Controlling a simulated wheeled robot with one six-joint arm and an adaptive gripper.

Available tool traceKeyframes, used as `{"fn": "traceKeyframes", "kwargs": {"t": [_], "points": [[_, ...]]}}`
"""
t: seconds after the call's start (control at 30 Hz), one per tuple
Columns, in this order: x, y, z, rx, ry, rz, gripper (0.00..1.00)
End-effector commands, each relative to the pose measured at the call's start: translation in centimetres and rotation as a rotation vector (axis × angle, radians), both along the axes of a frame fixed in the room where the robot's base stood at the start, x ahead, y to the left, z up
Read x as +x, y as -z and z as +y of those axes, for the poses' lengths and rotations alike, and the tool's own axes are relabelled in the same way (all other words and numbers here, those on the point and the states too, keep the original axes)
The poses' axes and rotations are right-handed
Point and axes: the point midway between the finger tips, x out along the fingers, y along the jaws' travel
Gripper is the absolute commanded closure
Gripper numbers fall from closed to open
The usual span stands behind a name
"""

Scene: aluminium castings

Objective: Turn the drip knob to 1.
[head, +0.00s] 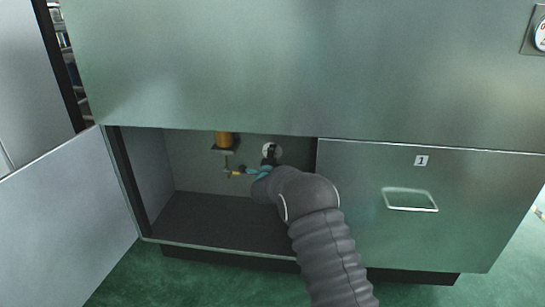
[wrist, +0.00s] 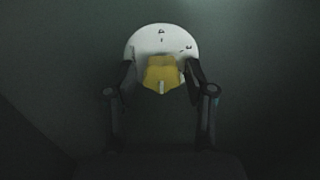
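The drip knob (wrist: 162,73) is yellow and sits on a round white dial plate (wrist: 140,42) in the wrist view. A pale mark shows at the knob's lower end. Small dark marks stand at the plate's top and upper right, too small to read. My gripper (wrist: 161,68) has one finger on each side of the knob, with narrow gaps visible, so it looks open around it. In the head view the white plate (head: 267,150) is on the back wall of an open compartment. There my gripper (head: 269,158) reaches it, and the knob is hidden.
A brass cylinder (head: 223,139) on a small bracket, with thin piping below, is left of my gripper. The open door (head: 70,215) swings out at left. The compartment floor (head: 215,218) is clear. A closed panel with handle (head: 410,200), labelled 1, is at right.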

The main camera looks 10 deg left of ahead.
Motion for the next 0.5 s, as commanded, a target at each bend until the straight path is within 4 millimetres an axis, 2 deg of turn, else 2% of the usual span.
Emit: {"fn": "traceKeyframes", "kwargs": {"t": [0.33,0.5], "points": [[-0.1,-0.1,0.0,-0.001,-0.001,-0.001,0.37],[-1.4,-0.2,0.1,-0.002,0.000,-0.001,0.37]]}}
